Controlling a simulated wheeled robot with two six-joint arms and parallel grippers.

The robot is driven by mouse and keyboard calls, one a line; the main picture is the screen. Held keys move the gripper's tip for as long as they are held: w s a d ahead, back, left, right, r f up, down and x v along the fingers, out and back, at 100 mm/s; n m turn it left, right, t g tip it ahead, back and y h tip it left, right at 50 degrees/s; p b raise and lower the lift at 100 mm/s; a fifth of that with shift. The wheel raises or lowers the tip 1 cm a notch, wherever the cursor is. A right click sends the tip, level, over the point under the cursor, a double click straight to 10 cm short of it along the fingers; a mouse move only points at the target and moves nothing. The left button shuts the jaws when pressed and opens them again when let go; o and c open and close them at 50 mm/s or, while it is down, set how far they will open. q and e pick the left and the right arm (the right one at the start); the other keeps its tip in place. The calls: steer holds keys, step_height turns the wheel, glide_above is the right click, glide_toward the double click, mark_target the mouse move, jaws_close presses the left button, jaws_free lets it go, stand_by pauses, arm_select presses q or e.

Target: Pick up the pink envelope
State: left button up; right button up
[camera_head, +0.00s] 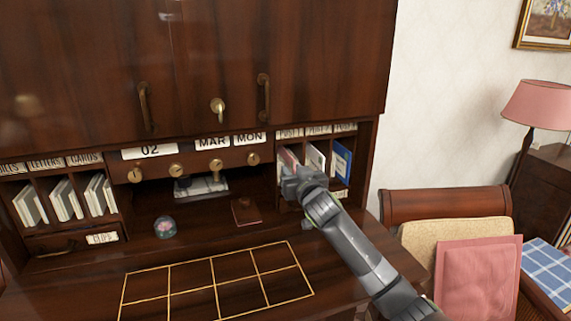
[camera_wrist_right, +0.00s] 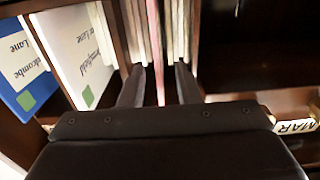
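The pink envelope (camera_head: 289,158) stands upright in the leftmost slot of the desk's right-hand pigeonholes, partly hidden by my right gripper. In the right wrist view its thin pink edge (camera_wrist_right: 158,82) shows between the two fingers, with pale envelopes (camera_wrist_right: 178,30) close beside it. My right gripper (camera_head: 288,180) is at the front of that slot. In the wrist view the right gripper (camera_wrist_right: 160,80) has its fingers apart, with a gap on both sides of the pink edge. Whether the fingertips overlap the envelope in depth is hard to tell. My left gripper is not in view.
Slot dividers stand close on both sides. White envelopes (camera_head: 316,158) and a blue one (camera_head: 341,162) fill the neighbouring slots. A glass ball (camera_head: 165,228) and a small brown booklet (camera_head: 245,211) lie on the desk. The gold-lined grid (camera_head: 215,286) is empty.

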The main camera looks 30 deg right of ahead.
steer(key=shift+x, duration=0.95)
jaws_close()
steer(key=shift+r, duration=0.15)
